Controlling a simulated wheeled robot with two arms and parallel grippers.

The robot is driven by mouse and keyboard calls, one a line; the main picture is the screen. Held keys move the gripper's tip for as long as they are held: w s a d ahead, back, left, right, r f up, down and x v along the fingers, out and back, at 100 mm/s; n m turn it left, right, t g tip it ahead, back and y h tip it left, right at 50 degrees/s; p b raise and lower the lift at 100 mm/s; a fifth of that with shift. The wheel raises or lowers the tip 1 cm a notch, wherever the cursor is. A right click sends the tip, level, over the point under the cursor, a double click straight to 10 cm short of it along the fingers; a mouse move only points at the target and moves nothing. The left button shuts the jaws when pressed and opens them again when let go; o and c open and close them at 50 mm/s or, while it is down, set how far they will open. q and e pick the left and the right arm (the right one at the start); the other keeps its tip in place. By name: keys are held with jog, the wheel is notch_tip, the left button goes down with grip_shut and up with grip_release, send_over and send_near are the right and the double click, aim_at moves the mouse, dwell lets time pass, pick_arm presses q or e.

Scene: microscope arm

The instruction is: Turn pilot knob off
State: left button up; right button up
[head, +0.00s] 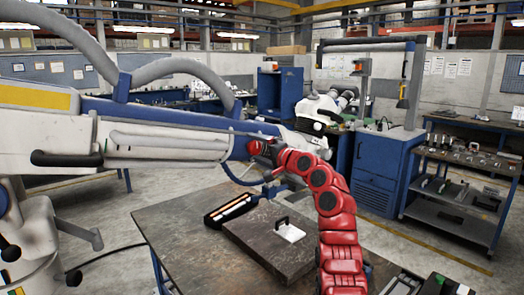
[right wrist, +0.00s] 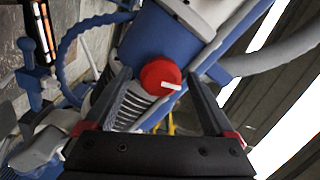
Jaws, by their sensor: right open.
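The pilot knob (right wrist: 155,76) is a round red knob with a white pointer mark, set on the blue end of the microscope arm in the right wrist view. Its white mark points to the right in that view. My right gripper (right wrist: 158,82) is open, with its two dark fingers on either side of the knob; I cannot tell whether they touch it. In the head view my red right arm reaches up to the microscope arm (head: 190,114), and the right gripper (head: 262,148) is small there. My left gripper is not in view.
A brown workbench (head: 180,232) stands below, with a dark plate, a white block (head: 290,232) and a tray of rods (head: 232,209). The white microscope head (head: 318,110) is just beyond my gripper. A blue cabinet (head: 377,175) and a shelf cart stand at the right.

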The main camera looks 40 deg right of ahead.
jog(key=s+d+b, duration=0.1)
jog(key=s+b, duration=0.3)
jog(key=s, duration=1.3)
jog(key=shift+s+d+b, duration=0.15)
jog(key=shift+d+b, duration=0.05)
jog(key=shift+b, duration=0.2)
